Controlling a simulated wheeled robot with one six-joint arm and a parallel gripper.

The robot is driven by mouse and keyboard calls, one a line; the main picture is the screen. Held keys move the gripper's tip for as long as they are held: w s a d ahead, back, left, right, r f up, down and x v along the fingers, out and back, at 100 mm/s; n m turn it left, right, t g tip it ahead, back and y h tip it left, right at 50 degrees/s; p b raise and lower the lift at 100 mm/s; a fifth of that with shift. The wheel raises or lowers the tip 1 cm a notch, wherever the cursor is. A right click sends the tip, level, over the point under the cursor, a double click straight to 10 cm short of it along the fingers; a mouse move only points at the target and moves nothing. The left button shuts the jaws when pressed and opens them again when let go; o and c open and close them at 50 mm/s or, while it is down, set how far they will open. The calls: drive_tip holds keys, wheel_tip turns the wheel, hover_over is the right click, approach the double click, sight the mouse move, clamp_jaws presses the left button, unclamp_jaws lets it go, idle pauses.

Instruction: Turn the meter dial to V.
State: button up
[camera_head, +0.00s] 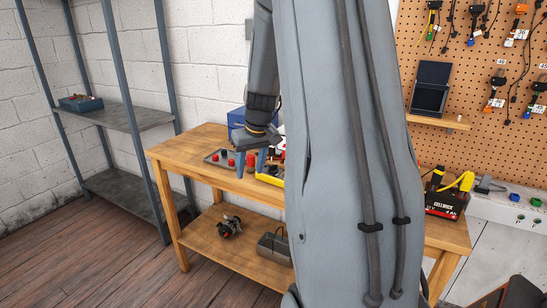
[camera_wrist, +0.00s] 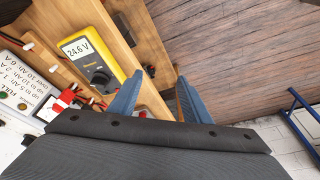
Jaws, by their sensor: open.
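The yellow meter (camera_wrist: 93,50) lies on the workbench in the wrist view, and its display reads 24.6 V. Its dark round dial (camera_wrist: 100,79) is below the display; the mark it points to is too small to read. In the head view only part of the meter (camera_head: 268,179) shows beside my arm. My gripper (camera_wrist: 160,75) is open and empty, with its two blue fingers apart. In the wrist view its left finger is just right of the dial, and I cannot tell if it touches the meter. The gripper (camera_head: 251,168) is over the bench in the head view.
The wooden workbench (camera_head: 200,143) has a grey tray with red parts (camera_head: 222,158) at its left. A labelled white box (camera_wrist: 25,88) and a red clamp (camera_wrist: 62,101) are near the meter. A metal shelf (camera_head: 125,118) stands left. My arm hides the bench middle.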

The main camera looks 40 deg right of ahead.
drive_tip(key=p, duration=0.1)
approach(273, 167)
drive_tip(key=shift+m+t+h, duration=0.3)
drive_tip(key=shift+t+h, duration=0.1)
drive_tip(key=shift+p+x, duration=1)
drive_tip(key=shift+x, duration=2.85)
drive_tip(key=shift+a, duration=0.1)
drive_tip(key=c, duration=1.1)
